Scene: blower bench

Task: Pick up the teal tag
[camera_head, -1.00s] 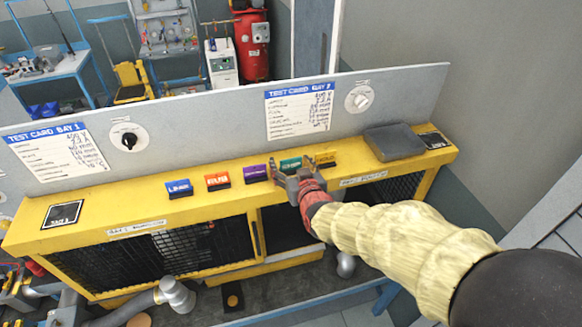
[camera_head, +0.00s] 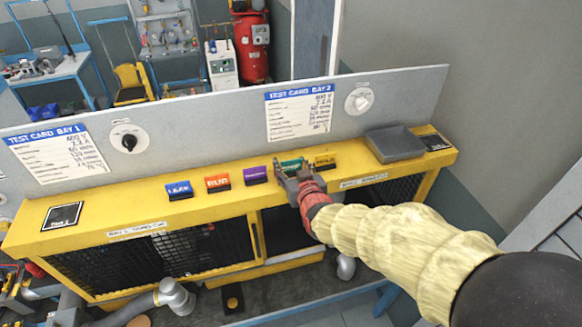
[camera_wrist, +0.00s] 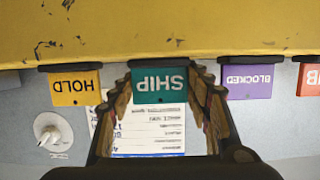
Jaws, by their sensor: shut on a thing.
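The teal tag (camera_head: 291,165) stands in the row of tags on top of the yellow bench, partly hidden behind my gripper in the head view. In the wrist view the teal tag (camera_wrist: 159,84) reads SHIP upside down and sits between the two fingers. My gripper (camera_head: 292,176) is shut on the teal tag, with a finger at each side edge (camera_wrist: 160,80). The tag is at about the same height as its neighbours; I cannot tell whether it touches its dark holder.
The yellow HOLD tag (camera_head: 324,161) stands close to the right, the purple BLOCKED tag (camera_head: 255,174) to the left. Farther left are an orange tag (camera_head: 217,183) and a blue tag (camera_head: 179,190). A grey panel (camera_head: 220,120) rises behind.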

